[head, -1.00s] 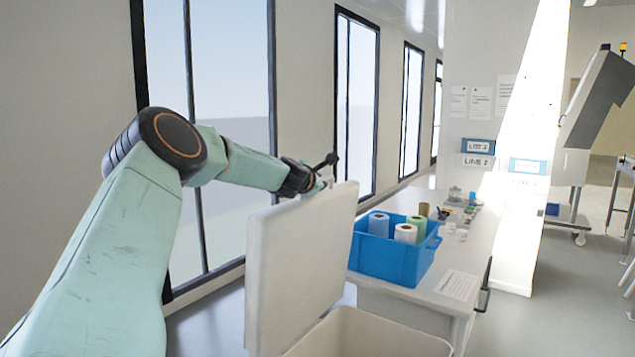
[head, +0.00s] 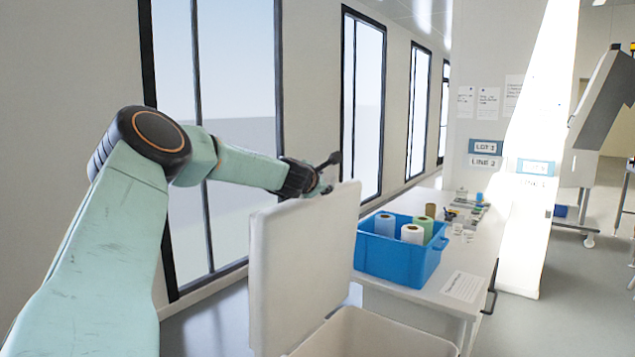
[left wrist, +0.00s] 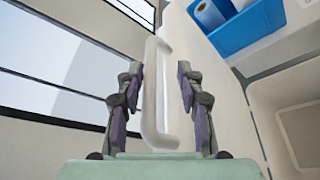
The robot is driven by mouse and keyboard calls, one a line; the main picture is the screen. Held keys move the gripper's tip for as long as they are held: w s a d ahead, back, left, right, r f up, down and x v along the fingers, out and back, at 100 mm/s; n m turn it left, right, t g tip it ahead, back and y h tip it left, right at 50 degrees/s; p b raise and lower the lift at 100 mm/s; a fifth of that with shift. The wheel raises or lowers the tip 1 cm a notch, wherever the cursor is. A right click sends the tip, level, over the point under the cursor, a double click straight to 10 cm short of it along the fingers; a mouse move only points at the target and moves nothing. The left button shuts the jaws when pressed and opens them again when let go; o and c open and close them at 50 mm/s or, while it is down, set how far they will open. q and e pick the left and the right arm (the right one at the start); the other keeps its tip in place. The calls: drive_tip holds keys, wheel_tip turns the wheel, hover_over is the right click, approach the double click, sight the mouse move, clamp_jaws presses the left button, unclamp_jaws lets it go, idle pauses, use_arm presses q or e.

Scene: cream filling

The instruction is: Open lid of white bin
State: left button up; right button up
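The white bin (head: 375,338) stands at the bottom of the head view with its mouth uncovered. Its lid (head: 303,262) stands upright at the bin's left side. My left gripper (head: 328,176) is at the lid's upper edge, on its far side, and is partly hidden there. In the left wrist view, the white lid handle (left wrist: 150,95) lies between the two fingers of my left gripper (left wrist: 157,80). The fingers are apart, with gaps between them and the handle. The bin's open inside (left wrist: 298,125) shows at the right. My right gripper is not in view.
A blue crate (head: 388,258) with several rolls stands on a white table (head: 425,292) just beyond the bin. Windows (head: 235,150) and a wall run along the left, behind the lid. Open floor (head: 570,310) lies at the right.

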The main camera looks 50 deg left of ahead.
use_arm(q)
drive_tip(key=shift+v, duration=2.85)
drive_tip(key=shift+d, duration=0.15)
